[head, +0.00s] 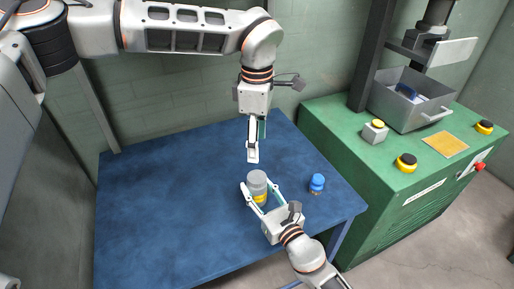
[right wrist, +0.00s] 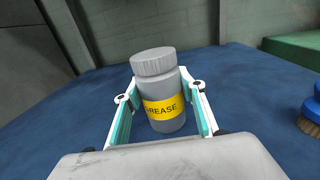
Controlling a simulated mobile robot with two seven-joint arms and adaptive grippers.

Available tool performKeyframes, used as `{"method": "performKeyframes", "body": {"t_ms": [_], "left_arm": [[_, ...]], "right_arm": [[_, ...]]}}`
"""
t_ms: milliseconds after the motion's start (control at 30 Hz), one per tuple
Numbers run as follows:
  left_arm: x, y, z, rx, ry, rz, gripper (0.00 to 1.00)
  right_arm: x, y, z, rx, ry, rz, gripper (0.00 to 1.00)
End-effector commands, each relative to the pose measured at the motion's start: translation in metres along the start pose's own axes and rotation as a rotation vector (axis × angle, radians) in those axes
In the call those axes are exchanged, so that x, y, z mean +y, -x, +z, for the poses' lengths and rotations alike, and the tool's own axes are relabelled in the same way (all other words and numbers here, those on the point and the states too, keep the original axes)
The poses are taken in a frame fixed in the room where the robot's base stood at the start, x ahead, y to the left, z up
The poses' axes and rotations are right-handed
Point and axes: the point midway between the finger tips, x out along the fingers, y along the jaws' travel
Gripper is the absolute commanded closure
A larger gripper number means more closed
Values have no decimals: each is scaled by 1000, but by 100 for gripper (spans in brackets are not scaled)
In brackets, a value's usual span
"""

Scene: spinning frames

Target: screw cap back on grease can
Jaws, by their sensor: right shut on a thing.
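The grease can (head: 258,192) is grey with a yellow band and stands upright on the blue table. In the right wrist view, the can (right wrist: 165,108) shows the word GREASE. A grey ribbed cap (right wrist: 153,61) sits on its top and looks level; how tightly it is screwed cannot be seen. My right gripper (head: 259,198) is shut on the can's body, one finger on each side. My left gripper (head: 253,158) hangs pointing down above and just behind the can, apart from the cap. Its fingers overlap in the view, so its opening is unclear.
A blue brush (head: 316,183) with brown bristles stands right of the can. The blue table (head: 160,200) is clear on the left. A green machine (head: 345,145) with a grey bin (head: 412,105) and several buttons stands at the right. A wall rises behind the table.

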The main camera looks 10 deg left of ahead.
Motion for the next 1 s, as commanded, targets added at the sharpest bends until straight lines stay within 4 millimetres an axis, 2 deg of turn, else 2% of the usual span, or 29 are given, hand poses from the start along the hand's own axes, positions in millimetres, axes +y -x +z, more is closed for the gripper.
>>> {"method": "performKeyframes", "body": {"t_ms": [233,267,300,733,867,1000], "left_arm": [[0,0,0,0,0,0,44],[0,0,0,0,0,0,44],[0,0,0,0,0,0,44],[0,0,0,0,0,0,44],[0,0,0,0,0,0,44],[0,0,0,0,0,0,44]], "right_arm": [[0,0,0,-1,0,0,100],[0,0,0,-1,0,0,53],[0,0,0,0,0,0,42],[0,3,0,-1,0,0,41],[-1,13,0,-1,1,0,41],[0,32,-1,1,0,2,41]]}}
